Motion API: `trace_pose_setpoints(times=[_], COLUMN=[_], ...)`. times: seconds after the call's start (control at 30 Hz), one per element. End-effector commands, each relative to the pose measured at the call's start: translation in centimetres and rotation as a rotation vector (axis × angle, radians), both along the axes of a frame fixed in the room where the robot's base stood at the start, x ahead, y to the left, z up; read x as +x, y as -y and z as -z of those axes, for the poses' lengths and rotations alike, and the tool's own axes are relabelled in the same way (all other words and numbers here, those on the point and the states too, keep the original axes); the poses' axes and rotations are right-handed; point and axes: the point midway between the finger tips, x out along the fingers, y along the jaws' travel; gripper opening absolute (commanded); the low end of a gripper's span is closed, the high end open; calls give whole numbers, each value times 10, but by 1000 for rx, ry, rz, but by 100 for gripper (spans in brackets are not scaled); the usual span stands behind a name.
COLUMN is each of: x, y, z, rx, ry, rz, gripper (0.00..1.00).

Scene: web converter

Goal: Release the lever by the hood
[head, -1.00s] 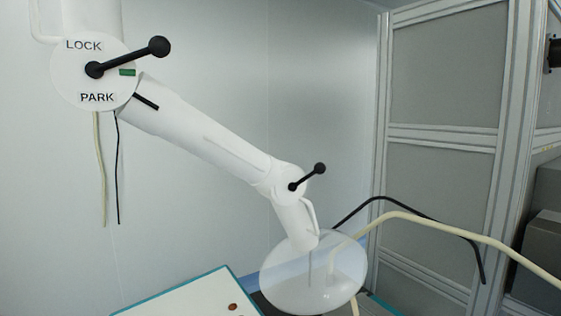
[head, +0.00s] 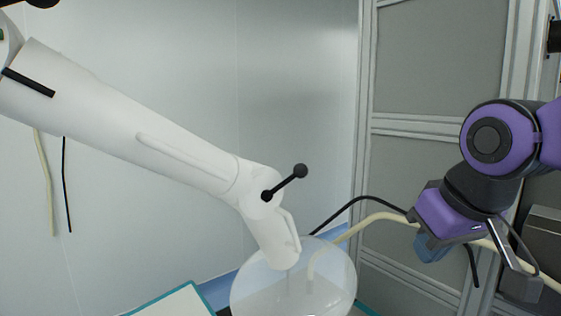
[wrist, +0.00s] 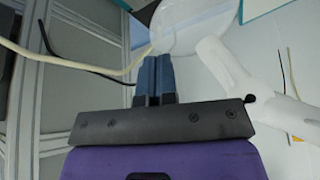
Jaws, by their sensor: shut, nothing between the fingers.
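The lever (head: 285,183) by the hood is a short black bar with a ball at each end, on the lower joint of a white jointed arm (head: 140,130). It tilts up to the right. The clear round hood (head: 325,285) hangs below that joint. My gripper (head: 428,248) is to the right of the lever and hood, apart from both. In the wrist view its blue fingers (wrist: 153,75) are together and empty. The hood (wrist: 190,28) shows beyond the fingertips there. The black lever end (wrist: 249,98) is partly hidden by my gripper's body.
A cream hose (head: 372,219) and a black hose (head: 350,205) run between the hood and my gripper side. A grey framed panel (head: 415,180) stands behind. A teal-edged white surface (head: 175,303) is low at the left. The white wall behind the lever is clear.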

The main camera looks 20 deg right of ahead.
Motion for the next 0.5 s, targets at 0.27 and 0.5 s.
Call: trace_pose_setpoints(times=[0.27, 0.5], x=[0, 16], y=[0, -2], z=[0, -14], rx=[0, 15], ry=[1, -44], rz=[0, -35], gripper=[0, 0])
